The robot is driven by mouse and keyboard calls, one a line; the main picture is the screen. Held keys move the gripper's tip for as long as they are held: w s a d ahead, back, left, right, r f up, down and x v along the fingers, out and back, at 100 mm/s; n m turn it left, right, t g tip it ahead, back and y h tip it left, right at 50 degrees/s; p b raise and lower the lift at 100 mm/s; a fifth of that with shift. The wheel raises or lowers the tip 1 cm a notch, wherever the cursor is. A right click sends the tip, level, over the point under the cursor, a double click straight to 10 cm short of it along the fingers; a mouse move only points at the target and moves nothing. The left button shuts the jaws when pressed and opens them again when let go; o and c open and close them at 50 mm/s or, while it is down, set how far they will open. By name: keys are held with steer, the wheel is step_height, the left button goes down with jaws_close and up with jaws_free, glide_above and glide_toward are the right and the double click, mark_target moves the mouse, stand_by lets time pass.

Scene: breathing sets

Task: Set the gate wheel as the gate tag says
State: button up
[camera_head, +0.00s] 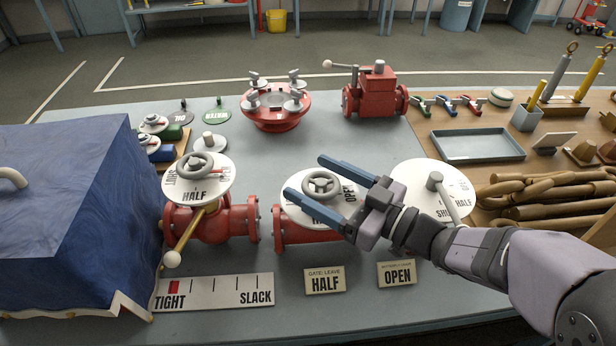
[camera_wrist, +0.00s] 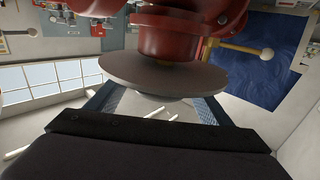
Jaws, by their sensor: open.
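The gate wheel (camera_head: 322,183) is a small grey handwheel above a white dial plate (camera_head: 299,208) on a red valve body (camera_head: 291,233) in the middle of the bench. OPEN and HALF show on the dial, partly covered by my gripper; I cannot read the wheel's setting. The gate tag (camera_head: 325,281) in front reads "GATE: LEAVE HALF". My gripper (camera_head: 305,177) is open, with one blue finger on each side of the wheel; I cannot tell if they touch it.
A second handwheel (camera_head: 195,166) with a yellow lever stands left, beside a blue cover (camera_head: 65,200). A lever dial (camera_head: 410,178) stands right, behind the OPEN tag (camera_head: 397,274). A TIGHT-SLACK scale (camera_head: 215,292) lies in front.

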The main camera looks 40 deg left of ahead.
mark_target(338, 191)
steer(key=shift+w+d+b, duration=0.15)
steer(key=shift+d+b, duration=0.35)
steer(key=shift+d, duration=1.95)
steer(key=shift+o, duration=0.2)
steer(key=shift+a+r, duration=0.1)
steer(key=shift+r, duration=0.05)
